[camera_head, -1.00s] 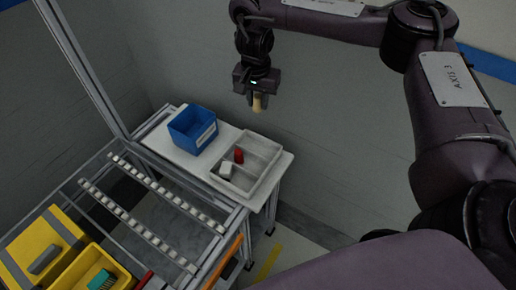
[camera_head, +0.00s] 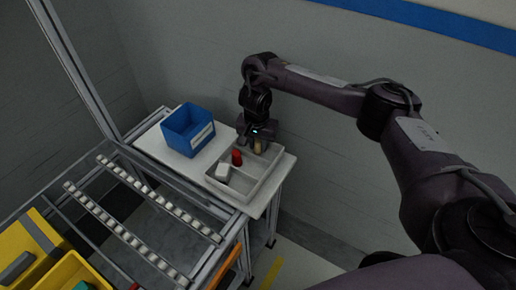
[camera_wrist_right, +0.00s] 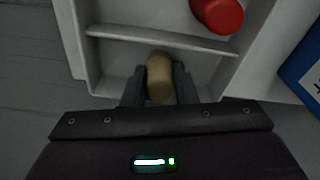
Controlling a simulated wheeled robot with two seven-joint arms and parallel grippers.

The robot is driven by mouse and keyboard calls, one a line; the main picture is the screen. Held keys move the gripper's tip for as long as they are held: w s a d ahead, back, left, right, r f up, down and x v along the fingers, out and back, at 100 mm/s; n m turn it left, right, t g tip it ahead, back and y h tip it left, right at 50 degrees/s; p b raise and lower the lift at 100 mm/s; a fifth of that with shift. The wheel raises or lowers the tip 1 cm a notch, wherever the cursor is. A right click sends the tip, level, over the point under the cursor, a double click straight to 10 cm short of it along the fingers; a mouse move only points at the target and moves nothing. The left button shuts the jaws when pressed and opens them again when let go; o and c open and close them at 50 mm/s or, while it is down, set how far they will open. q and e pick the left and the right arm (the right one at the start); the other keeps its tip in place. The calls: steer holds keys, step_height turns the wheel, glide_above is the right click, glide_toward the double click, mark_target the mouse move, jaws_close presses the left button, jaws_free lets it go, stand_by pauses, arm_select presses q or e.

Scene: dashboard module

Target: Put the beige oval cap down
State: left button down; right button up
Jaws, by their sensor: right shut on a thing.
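The beige oval cap (camera_wrist_right: 160,78) is between the fingers of my right gripper (camera_wrist_right: 160,88), which is shut on it. In the head view the cap (camera_head: 258,147) shows below my right gripper (camera_head: 255,140), at the far part of the grey divided tray (camera_head: 248,193). In the right wrist view the cap is over the tray's near compartment, beside a divider (camera_wrist_right: 160,40). I cannot tell whether it touches the tray floor. My left gripper is not in view.
A red round part (camera_head: 237,157) and a white block (camera_head: 223,171) sit in the tray. A blue bin (camera_head: 187,130) stands to its left on the white table (camera_head: 152,141). A roller rack (camera_head: 140,215) and yellow bins (camera_head: 67,270) are at the lower left.

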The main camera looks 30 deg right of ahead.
mark_target(257, 143)
steer(key=shift+f, duration=0.3)
steer(key=o, duration=1)
steer(key=shift+c, duration=0.2)
steer(key=r+p, duration=0.2)
steer(key=r, duration=0.1)
steer(key=r+p, duration=0.2)
steer(key=r, duration=0.2)
steer(key=a+r+p, duration=0.1)
steer(key=r+p, duration=0.1)
steer(key=r, duration=0.1)
steer(key=shift+s+r, duration=0.35)
steer(key=shift+s, duration=0.05)
steer(key=shift+s+r, duration=0.1)
steer(key=shift+r, duration=0.65)
steer(key=shift+f, duration=0.1)
